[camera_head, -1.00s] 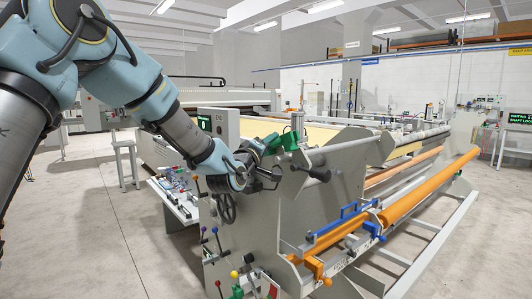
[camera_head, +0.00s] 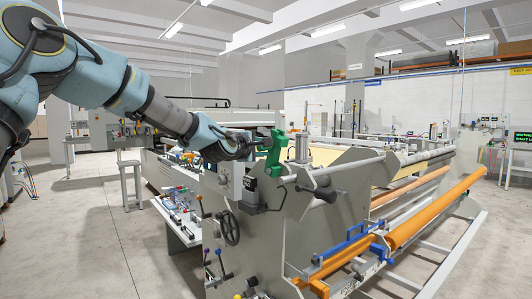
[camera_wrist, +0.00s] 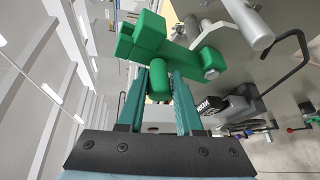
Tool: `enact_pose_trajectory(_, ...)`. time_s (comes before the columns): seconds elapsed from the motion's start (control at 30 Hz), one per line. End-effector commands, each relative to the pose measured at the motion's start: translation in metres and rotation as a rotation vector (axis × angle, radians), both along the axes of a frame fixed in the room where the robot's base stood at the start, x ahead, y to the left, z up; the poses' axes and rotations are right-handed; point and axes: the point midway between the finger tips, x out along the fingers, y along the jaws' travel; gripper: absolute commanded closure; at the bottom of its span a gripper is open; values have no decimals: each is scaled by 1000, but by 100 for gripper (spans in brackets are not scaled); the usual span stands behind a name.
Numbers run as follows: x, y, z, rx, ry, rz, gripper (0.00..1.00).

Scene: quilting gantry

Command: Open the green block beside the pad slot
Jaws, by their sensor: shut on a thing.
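The green block (camera_head: 274,153) stands at the near end of the grey machine frame in the head view. In the wrist view the green block (camera_wrist: 150,40) fills the upper middle, with a rounded green grip reaching down between my fingers. My gripper (camera_head: 252,146) comes in from the left. In the wrist view my gripper (camera_wrist: 160,82) has its two teal fingers closed on either side of that grip. A black labelled part (camera_wrist: 214,106) lies just right of the fingers. I cannot make out the pad slot for certain.
A bent black rod (camera_wrist: 290,62) and a grey roller end (camera_wrist: 248,25) lie close right of the block. A handwheel (camera_head: 228,228) is on the frame's near side. Orange rollers (camera_head: 430,212) run off to the right.

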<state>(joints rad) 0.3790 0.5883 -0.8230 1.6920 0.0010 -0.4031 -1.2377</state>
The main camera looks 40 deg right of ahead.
Motion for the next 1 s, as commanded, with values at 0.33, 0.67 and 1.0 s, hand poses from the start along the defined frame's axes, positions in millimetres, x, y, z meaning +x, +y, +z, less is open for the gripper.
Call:
enact_pose_trajectory(0.33,12,-1,4,-7,-10,2,100)
enact_pose_trajectory(0.67,15,-1,6,-9,-12,3,100)
enact_pose_trajectory(1.0,15,-1,5,-7,-11,3,53)
